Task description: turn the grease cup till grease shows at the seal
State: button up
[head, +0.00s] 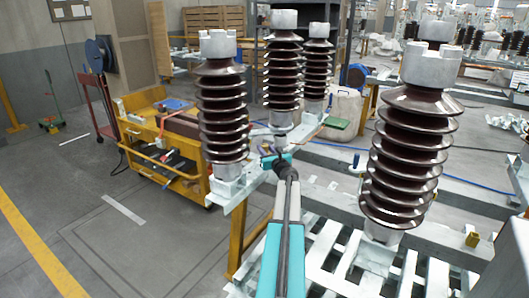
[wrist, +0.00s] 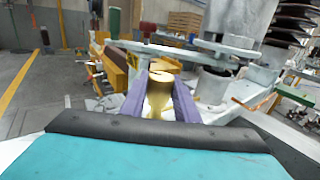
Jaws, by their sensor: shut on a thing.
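The grease cup (wrist: 159,92) is a brass-coloured cylinder with a flat top, seen in the middle of the wrist view. My gripper (wrist: 160,98) has one purple-grey finger on each side of it and is shut on it. In the head view my gripper (head: 276,160) is at the foot of the middle brown insulator (head: 283,75), and the cup cannot be made out there. Beyond the cup is a grey metal bearing or base (wrist: 212,86) under a flat bar. I cannot make out the seal or any grease.
Brown ribbed insulators stand close by at the left (head: 222,110) and right (head: 408,150) on a pale steel frame (head: 330,262). A yellow tool cart (head: 190,185) stands behind at left. The floor at far left is open.

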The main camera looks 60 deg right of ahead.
jog(key=shift+w+a+m+g+h+b, duration=0.1)
jog(key=shift+w+m+g+h+b, duration=0.05)
jog(key=shift+m+g+h+b, duration=0.35)
jog(key=shift+c, duration=0.2)
jog(key=shift+o, duration=0.2)
jog(key=m+g+h+b, duration=0.1)
jog(key=g+h+b, duration=0.1)
jog(key=b, duration=0.2)
jog(key=shift+f+m, duration=0.1)
jog(key=shift+m, duration=0.3)
jog(key=shift+b, duration=0.4)
jog(key=shift+m+g+h+b, duration=1.15)
jog(key=shift+g+b, duration=0.45)
jog(key=shift+b, duration=0.5)
jog(key=shift+r, duration=0.2)
jog(key=o, duration=1)
jog(key=shift+o, duration=0.2)
jog(key=shift+f, duration=0.1)
